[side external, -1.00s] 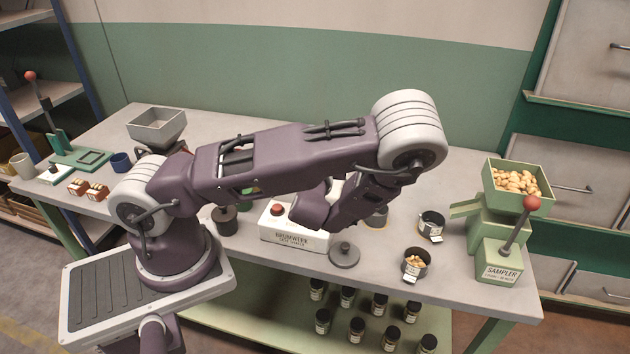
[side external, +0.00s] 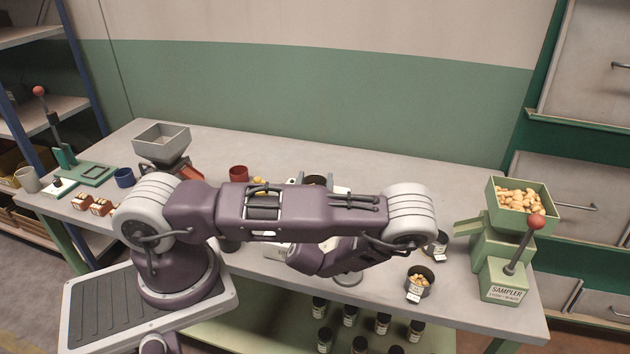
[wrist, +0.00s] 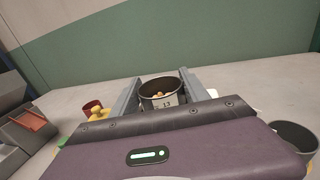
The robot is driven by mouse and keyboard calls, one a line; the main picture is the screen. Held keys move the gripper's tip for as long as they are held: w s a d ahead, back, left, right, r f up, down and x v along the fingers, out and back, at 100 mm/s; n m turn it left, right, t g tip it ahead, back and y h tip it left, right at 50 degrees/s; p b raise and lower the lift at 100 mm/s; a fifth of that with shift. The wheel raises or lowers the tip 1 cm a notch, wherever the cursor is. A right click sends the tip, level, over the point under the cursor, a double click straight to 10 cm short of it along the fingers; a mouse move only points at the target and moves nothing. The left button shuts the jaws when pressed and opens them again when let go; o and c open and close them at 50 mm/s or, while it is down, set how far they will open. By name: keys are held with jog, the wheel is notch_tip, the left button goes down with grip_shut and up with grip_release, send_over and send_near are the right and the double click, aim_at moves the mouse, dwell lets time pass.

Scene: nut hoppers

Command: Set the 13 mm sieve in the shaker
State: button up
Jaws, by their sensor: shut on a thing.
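The 13 mm sieve (wrist: 160,102) is a dark-rimmed round pan with a pale label reading 13. It sits between the two fingers of my gripper (wrist: 157,92) in the wrist view, with some tan nuts visible inside. My gripper is shut on it. The shaker is not clearly identifiable; a white box (side external: 277,251) is mostly covered by my arm.
A tagged pan of nuts (side external: 420,283) and another tagged pan (side external: 437,246) stand right, before the green sampler (side external: 502,280). A red cup (side external: 238,173) and grey hopper (side external: 162,138) stand left. A grey disc (side external: 348,279) lies near the front edge. The back right table is clear.

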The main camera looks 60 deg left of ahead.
jog(key=o, duration=1.4)
